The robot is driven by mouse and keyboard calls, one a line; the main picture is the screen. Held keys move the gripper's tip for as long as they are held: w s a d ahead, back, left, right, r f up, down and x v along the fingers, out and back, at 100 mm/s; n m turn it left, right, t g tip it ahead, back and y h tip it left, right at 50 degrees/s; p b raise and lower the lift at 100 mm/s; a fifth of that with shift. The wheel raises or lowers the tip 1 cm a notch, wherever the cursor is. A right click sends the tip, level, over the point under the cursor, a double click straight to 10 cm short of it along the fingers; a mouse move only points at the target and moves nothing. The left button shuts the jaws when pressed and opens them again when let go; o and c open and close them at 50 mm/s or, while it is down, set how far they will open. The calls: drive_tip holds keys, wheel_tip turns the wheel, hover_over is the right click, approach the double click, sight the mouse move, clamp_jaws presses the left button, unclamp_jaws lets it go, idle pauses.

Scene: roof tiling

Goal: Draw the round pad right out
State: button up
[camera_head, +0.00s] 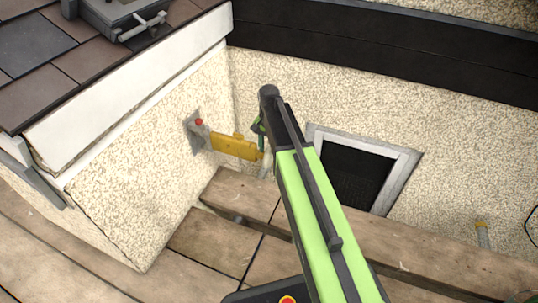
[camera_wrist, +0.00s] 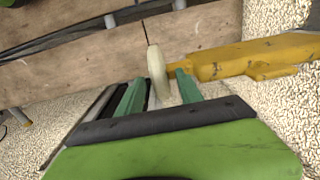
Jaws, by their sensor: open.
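The round pad (camera_wrist: 157,72) is pale cream and shows almost edge-on in the wrist view, at the end of a yellow bar (camera_wrist: 250,58). In the head view the pad (camera_head: 267,164) is a small pale patch beside my arm, partly hidden. The yellow bar (camera_head: 234,147) runs from a grey wall bracket with a red knob (camera_head: 198,122). My gripper (camera_wrist: 160,84) is open, with one green finger on each side of the pad. I cannot tell whether either finger touches it. In the head view my gripper (camera_head: 260,135) is mostly hidden by my arm.
A wooden plank (camera_head: 400,240) runs below the pad, along the rough rendered wall (camera_head: 455,150). A grey-framed dark opening (camera_head: 408,165) lies right of my arm. A short yellow-capped pipe (camera_head: 482,235) stands farther right. A tiled roof (camera_head: 60,60) rises at the upper left.

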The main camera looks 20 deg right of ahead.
drive_tip(key=shift+r, duration=0.1)
clamp_jaws()
drive_tip(key=shift+a, duration=0.1)
idle(1.2)
